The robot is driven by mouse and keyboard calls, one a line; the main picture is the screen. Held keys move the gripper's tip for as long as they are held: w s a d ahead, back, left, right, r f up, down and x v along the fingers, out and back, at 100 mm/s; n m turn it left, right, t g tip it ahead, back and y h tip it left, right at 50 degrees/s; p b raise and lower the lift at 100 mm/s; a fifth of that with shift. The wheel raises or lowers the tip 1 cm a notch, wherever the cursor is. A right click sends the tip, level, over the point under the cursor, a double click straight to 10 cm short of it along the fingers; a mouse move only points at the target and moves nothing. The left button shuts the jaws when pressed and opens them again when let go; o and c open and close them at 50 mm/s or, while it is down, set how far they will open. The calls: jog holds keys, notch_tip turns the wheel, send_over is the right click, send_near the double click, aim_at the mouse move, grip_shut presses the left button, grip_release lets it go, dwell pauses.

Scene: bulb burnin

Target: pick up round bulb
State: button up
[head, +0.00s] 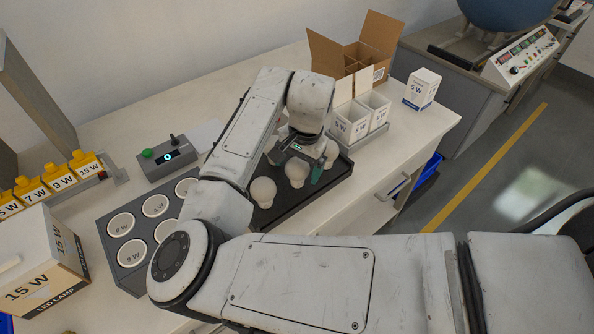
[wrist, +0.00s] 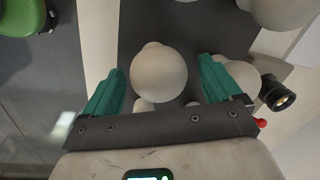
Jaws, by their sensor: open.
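Several white round bulbs stand in a dark tray (head: 335,178) in the head view. One bulb (head: 263,192) is at the tray's left, a second bulb (head: 297,173) is in the middle, and part of a third (head: 330,153) shows at the right. My gripper (head: 297,163) is over the tray, open, with teal fingers. In the wrist view a round bulb (wrist: 158,73) lies between the two open fingers of my gripper (wrist: 160,82), with a gap on both sides. Another bulb (wrist: 237,75) is partly hidden by the right finger. I cannot tell how deep the fingers reach.
A rack with round sockets (head: 155,206) and a control box (head: 168,157) stand left of the tray. White boxes marked 5 W (head: 342,128) and an open cardboard box (head: 325,58) stand behind it. A 15 W carton (head: 48,262) is at the lower left.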

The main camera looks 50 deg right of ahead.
jog(key=shift+f, duration=0.65)
jog(key=shift+c, duration=0.5)
jog(key=c, duration=1)
jog(key=shift+o, duration=0.2)
jog(key=shift+r, duration=0.15)
